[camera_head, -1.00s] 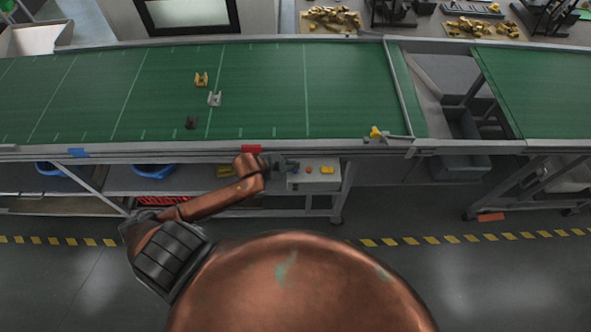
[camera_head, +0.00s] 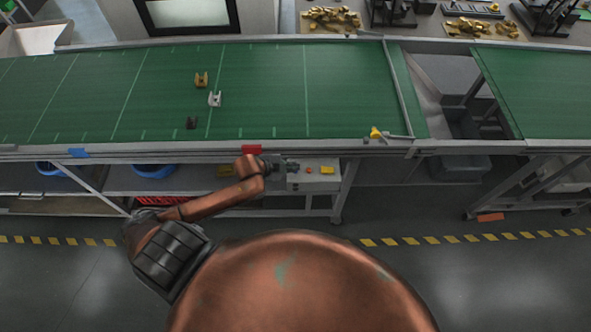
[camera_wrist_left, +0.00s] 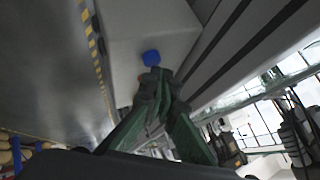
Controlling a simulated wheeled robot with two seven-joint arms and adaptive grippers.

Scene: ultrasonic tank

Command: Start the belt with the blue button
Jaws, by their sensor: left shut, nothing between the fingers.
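The blue button (camera_wrist_left: 151,58) shows in the left wrist view on the pale face of the control box (camera_wrist_left: 165,25). In the head view the control box (camera_head: 318,184) hangs below the belt's front edge, with an orange-red button (camera_head: 308,170) and a yellow one (camera_head: 327,170); the blue button is hidden there by my gripper. My left gripper (camera_head: 292,166) is at the box's left side, shut and empty. In the left wrist view its green fingertips (camera_wrist_left: 160,76) are just below the blue button; I cannot tell whether they touch it. My right gripper is not in view.
The green belt (camera_head: 265,75) carries a gold part (camera_head: 201,79), a silver part (camera_head: 214,99) and a dark part (camera_head: 191,123). A red marker (camera_head: 251,149) and a blue one (camera_head: 78,153) sit on its front rail. Shelves with blue bowls (camera_head: 153,171) lie underneath.

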